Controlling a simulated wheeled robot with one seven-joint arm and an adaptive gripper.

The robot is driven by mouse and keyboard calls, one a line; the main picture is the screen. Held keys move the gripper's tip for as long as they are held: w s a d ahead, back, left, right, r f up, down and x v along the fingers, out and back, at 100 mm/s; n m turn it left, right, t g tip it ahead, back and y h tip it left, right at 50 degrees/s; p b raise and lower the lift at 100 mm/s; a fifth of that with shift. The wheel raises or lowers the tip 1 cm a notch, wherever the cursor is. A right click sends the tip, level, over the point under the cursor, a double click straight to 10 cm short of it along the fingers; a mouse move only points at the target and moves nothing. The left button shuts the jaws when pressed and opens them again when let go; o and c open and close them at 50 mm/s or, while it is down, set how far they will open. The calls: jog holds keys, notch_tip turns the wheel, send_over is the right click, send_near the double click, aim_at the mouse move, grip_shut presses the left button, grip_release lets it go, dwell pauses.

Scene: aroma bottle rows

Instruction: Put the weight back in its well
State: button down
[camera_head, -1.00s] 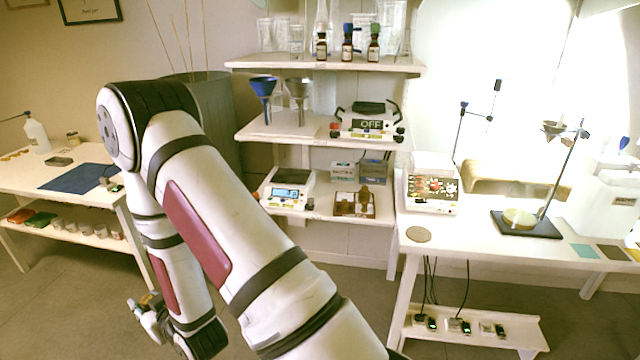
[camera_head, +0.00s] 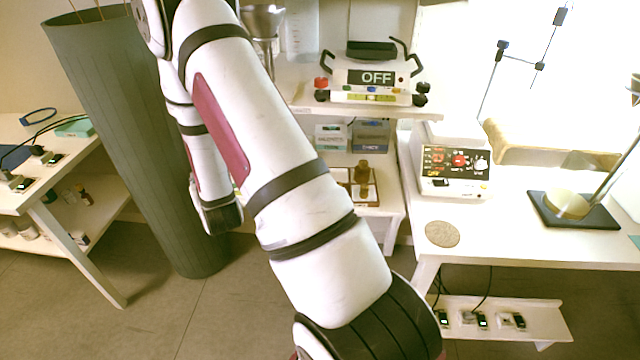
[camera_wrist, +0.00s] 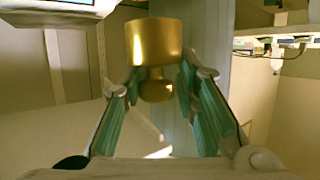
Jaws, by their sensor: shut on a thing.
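A brass weight (camera_wrist: 154,42) shows in the wrist view, with its wide body at the top of the picture and its narrower knob below. My gripper (camera_wrist: 158,84) is shut on it, with green-padded fingers on either side of the knob. In the head view my arm hides the gripper and the held weight. A brown weight box (camera_head: 375,200) lies on the lower shelf, partly behind my arm. Another brass weight (camera_head: 362,172) appears to stand in it. The empty well cannot be made out.
A hot plate marked OFF (camera_head: 375,82) stands on the shelf above the box. Small cartons (camera_head: 370,135) are behind the box. The right bench (camera_head: 480,215) holds a control unit (camera_head: 456,170) and a cork disc (camera_head: 442,234). A tall grey bin (camera_head: 130,130) stands left.

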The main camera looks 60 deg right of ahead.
jog(key=d+m+g+h+b, duration=0.2)
jog(key=d+m+h+b, duration=0.1)
jog(key=d, duration=0.8)
jog(key=s+d+f+m+g+h+b, duration=0.1)
jog(key=s+d+m+g+h+b, duration=0.1)
jog(key=s+d+m+g+b, duration=0.85)
jog(key=s+d+f+m+g+h+b, duration=0.1)
jog(key=s+d+g+h+b, duration=0.15)
jog(key=s+d, duration=0.9)
jog(key=shift+t, duration=0.4)
jog(key=w+d+f+b, duration=0.1)
jog(key=f, duration=0.2)
jog(key=w+d+f+b, duration=0.1)
jog(key=f+b, duration=0.1)
jog(key=f, duration=0.1)
jog(key=w+d+f+b, duration=0.1)
jog(key=f, duration=0.2)
jog(key=shift+w+f, duration=0.15)
jog(key=shift+w, duration=0.1)
jog(key=c, duration=1.2)
grip_release()
jog(key=shift+f, duration=0.1)
jog(key=shift+c, duration=0.2)
